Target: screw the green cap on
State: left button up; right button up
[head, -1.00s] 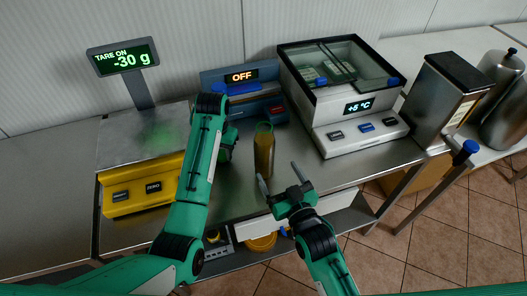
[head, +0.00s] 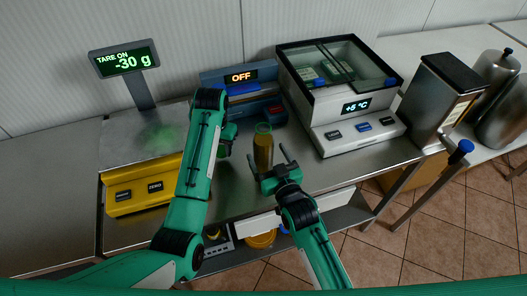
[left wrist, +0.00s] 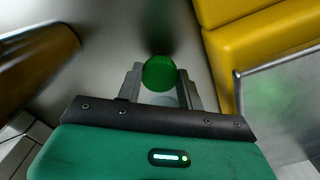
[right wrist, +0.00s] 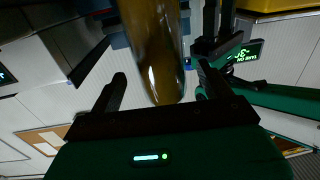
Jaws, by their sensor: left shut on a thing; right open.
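A bottle (head: 263,154) of amber-brown content stands upright on the steel counter, with a green ring at its top. The green cap (left wrist: 159,73) is between the fingers of my left gripper (left wrist: 160,86), which is shut on it. In the head view my left gripper (head: 227,138) is left of the bottle and partly hidden by its own arm. My right gripper (head: 268,157) is open, its fingers reaching to either side of the bottle. In the right wrist view the bottle (right wrist: 157,55) is between the open fingers; I cannot tell whether either touches it.
A yellow scale (head: 120,203) stands at left, its display reading -30 g. Behind the bottle is a blue-grey device (head: 268,108) showing OFF. A glass-topped cooler (head: 352,137) showing +5 °C stands at right. The counter's front edge is close below the bottle.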

aim_at(262, 145)
pick_arm(q)
jog(key=shift+r+p, duration=0.3)
jog(key=shift+r, duration=0.05)
pick_arm(e)
jog(key=shift+w+a+r, duration=0.15)
jog(key=shift+w+r, duration=0.15)
pick_arm(q)
jog(key=shift+r+p, duration=0.8)
pick_arm(e)
jog(key=x, duration=0.3)
jog(key=shift+w+a+r, duration=0.15)
jog(key=shift+a+r, duration=0.05)
jog(key=shift+r, duration=0.05)
jog(key=shift+w+a+f, duration=0.1)
jog(key=shift+w+a, duration=0.05)
jog(key=shift+w, duration=0.35)
jog(key=c, duration=1.4)
